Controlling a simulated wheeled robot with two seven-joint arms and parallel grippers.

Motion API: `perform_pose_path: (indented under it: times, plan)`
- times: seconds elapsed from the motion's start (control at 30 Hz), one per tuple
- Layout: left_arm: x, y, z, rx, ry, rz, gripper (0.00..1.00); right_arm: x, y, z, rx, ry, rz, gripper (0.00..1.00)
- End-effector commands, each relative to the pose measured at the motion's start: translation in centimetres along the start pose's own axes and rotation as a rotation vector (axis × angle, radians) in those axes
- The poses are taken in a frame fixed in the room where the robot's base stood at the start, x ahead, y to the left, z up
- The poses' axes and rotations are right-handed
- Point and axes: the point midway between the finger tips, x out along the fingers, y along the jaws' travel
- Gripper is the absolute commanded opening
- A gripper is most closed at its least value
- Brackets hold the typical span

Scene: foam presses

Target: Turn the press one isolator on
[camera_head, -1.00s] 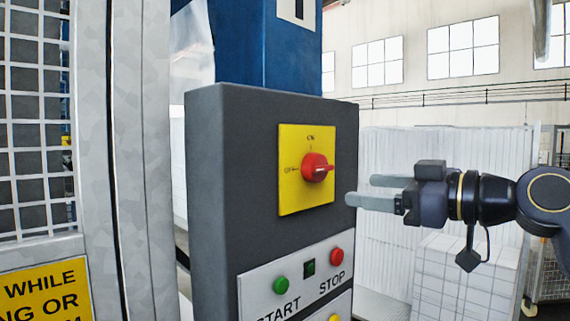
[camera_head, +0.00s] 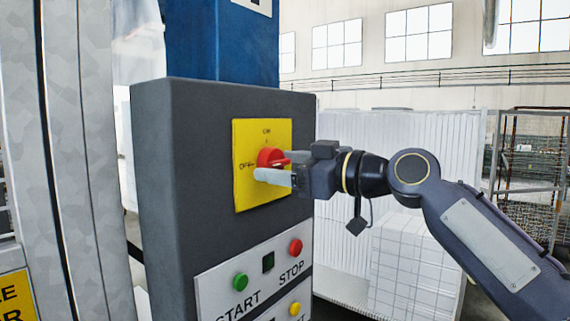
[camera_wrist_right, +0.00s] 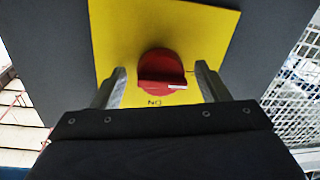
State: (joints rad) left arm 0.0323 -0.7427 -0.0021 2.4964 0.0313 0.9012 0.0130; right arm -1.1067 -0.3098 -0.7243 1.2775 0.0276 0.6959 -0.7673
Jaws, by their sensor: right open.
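The isolator's red rotary knob (camera_head: 270,158) sits on a yellow plate (camera_head: 248,190) on the dark grey control box (camera_head: 185,150). The plate reads ON at the top and OFF at the left; the knob's handle lies sideways, along the OFF line. My right gripper (camera_head: 278,166) is at the knob, with its light grey fingers in front of the plate. In the right wrist view the red knob (camera_wrist_right: 160,72) lies between the two open fingers (camera_wrist_right: 160,85), with a gap on each side. My left gripper is not in view.
Below the isolator is a white panel with a green START button (camera_head: 240,281), a red STOP button (camera_head: 295,246) and a yellow button (camera_head: 294,309). A grey post (camera_head: 75,130) stands at left. White wrapped blocks (camera_head: 405,270) stand behind my right arm.

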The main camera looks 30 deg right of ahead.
Motion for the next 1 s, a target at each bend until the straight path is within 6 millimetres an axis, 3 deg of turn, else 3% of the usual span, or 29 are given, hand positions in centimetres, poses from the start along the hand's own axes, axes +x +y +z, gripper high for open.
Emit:
perform_pose_path:
  times: [0.07,0.37,0.73,1.0]
  plan:
    - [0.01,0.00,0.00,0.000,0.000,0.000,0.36,-0.02,0.01,0.01,0.000,0.000,0.000,0.66]
    - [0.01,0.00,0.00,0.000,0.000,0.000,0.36,-0.06,0.05,0.01,0.001,0.000,0.001,0.27]
    - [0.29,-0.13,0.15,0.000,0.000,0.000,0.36,-0.10,0.11,0.12,0.064,0.006,0.005,0.27]
    - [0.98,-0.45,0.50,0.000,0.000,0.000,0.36,-0.10,0.06,0.24,0.252,0.023,0.012,0.27]
